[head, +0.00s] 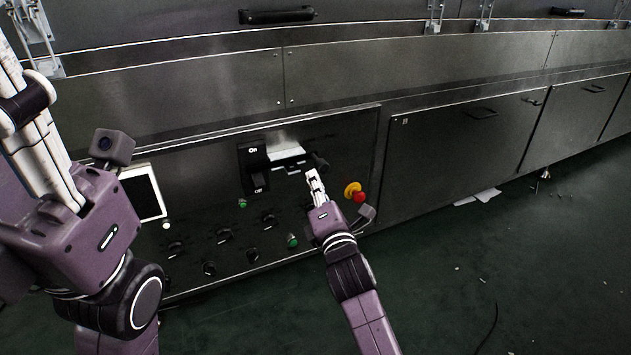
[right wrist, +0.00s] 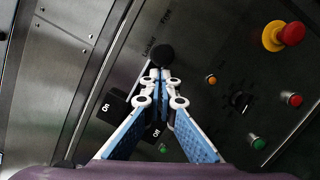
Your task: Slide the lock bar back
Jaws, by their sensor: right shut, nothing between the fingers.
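The lock bar's round black knob (right wrist: 162,55) is just beyond my right fingertips in the right wrist view, near the labels "Locked" and "Free". In the head view the dark knob (head: 321,161) is on the control panel, right of a pale strip. My right gripper (head: 312,176) is shut and empty, its fingertips at or just short of the knob; I cannot tell whether they touch. Its closed fingers also show in the right wrist view (right wrist: 160,78). My left gripper (head: 22,105) is raised at the left, its fingertips unclear.
The black On/Off switch (head: 253,165) is left of the knob. The red emergency button (head: 359,196) is close to the right of my right wrist. Several small knobs and green buttons lie below. The floor at right is mostly clear.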

